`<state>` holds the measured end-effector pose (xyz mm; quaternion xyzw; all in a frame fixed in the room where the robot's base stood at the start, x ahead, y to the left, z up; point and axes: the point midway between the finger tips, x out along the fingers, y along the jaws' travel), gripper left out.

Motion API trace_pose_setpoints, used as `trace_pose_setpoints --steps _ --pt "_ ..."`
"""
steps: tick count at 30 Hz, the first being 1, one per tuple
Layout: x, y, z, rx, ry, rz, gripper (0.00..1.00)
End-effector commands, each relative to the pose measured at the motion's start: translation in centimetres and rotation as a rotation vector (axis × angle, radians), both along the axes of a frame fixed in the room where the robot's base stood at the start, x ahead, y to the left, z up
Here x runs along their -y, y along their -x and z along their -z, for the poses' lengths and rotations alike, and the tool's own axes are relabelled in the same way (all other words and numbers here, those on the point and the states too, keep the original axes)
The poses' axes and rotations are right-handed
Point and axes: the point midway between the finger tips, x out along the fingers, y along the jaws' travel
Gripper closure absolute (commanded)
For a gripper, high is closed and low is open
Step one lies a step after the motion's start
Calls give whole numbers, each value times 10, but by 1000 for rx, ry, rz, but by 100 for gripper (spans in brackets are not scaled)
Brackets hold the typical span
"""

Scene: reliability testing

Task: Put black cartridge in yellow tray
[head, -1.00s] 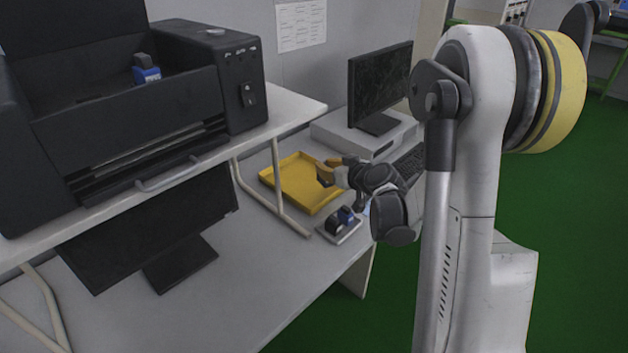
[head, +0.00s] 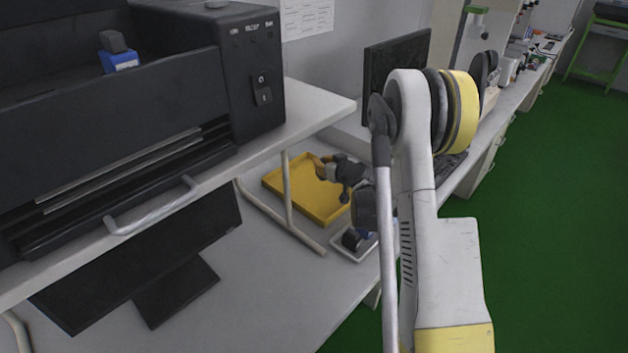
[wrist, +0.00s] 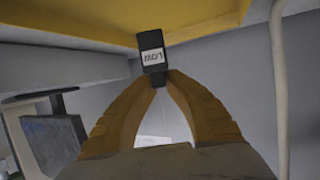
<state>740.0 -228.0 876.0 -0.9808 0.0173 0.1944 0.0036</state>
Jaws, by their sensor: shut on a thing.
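My gripper (head: 318,166) is shut on the black cartridge, with its orange fingers over the yellow tray (head: 327,210) in the head view. The wrist view shows the cartridge (wrist: 152,45), a small black block with a white printed label, pinched between the fingertips (wrist: 165,80). In the head view the cartridge is too small and covered to make out clearly. The yellow tray is shallow, with raised rims, and its visible floor is empty. Part of it also fills the top of the wrist view (wrist: 90,15). I cannot tell the exact gap between cartridge and tray.
A white holder (head: 345,250) with a dark and blue cartridge sits in front of the tray, partly behind my arm. A black printer (head: 150,110) rests on the shelf; a monitor (head: 393,68) stands behind.

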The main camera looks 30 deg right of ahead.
Motion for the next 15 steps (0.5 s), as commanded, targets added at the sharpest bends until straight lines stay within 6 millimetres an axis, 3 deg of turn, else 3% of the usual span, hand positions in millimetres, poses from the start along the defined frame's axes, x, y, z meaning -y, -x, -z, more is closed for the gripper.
trace_pose_setpoints --steps 5,10,15 --pt "-17 -17 15 0 0 -1 100" --pt "-19 -20 26 0 1 1 100" --pt "-19 -20 54 0 0 0 100"
